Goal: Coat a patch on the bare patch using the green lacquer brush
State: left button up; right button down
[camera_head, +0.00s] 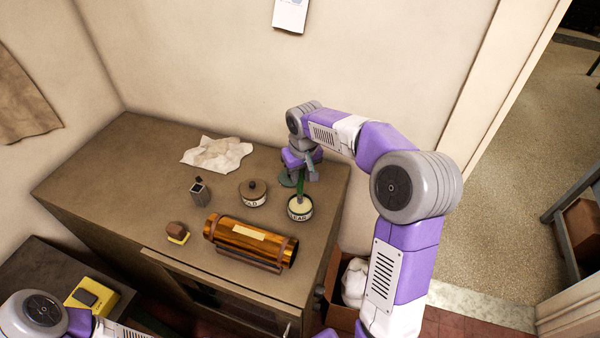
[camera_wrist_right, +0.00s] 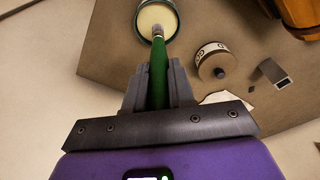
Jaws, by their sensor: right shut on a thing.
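My right gripper (camera_head: 307,172) is shut on the green lacquer brush (camera_head: 301,187), which also shows between the fingers in the right wrist view (camera_wrist_right: 158,75). The brush points down, with its tip end at the mouth of an open jar (camera_head: 300,214) of pale lacquer; the jar also shows in the wrist view (camera_wrist_right: 172,36). I cannot tell how deep the bristles are. The brass tube (camera_head: 222,228) lies in a cradle in front of the jar. A pale bare patch (camera_head: 249,232) shows on its top. My left gripper is out of view.
A lidded tin (camera_head: 252,198) stands left of the jar, and a grey container (camera_head: 200,194) farther left. A brown and yellow block (camera_head: 177,231) lies left of the tube. Crumpled cloth (camera_head: 215,154) lies at the back. The left of the bench (camera_head: 110,180) is clear.

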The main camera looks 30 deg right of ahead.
jog(key=shift+f+b, duration=0.35)
jog(key=shift+f, duration=0.25)
dwell(1.5)
notch_tip(320, 180, up, 7)
jog(key=p, duration=0.6)
jog(key=shift+r, duration=0.1)
dwell(0.4)
dwell(0.4)
